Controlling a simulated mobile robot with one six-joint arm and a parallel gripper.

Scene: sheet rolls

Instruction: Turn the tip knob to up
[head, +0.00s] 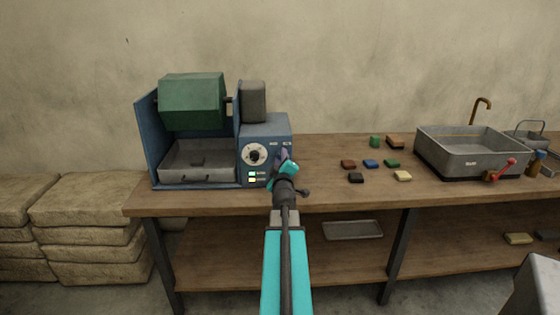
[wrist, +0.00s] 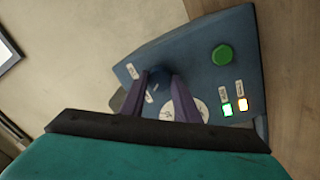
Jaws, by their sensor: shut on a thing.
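A blue machine (head: 265,130) stands at the left end of the bench, with a control panel on its right part. In the wrist view a dark blue knob (wrist: 158,75), apparently the tip knob, sits between my two purple fingers. My gripper (wrist: 161,82) is shut on it, at the right side of the panel in the head view (head: 281,157). The fingers hide much of the knob, and I cannot read its setting or labels. A green drum (head: 192,100) hangs over a grey tray (head: 197,173) in the machine's left bay.
The panel also has a white dial (head: 254,155), partly behind a finger in the wrist view, a green button (wrist: 222,55) and two lit lamps (wrist: 235,106). Several small coloured blocks (head: 371,163) and a grey basin (head: 470,153) lie to the right on the bench (head: 340,190).

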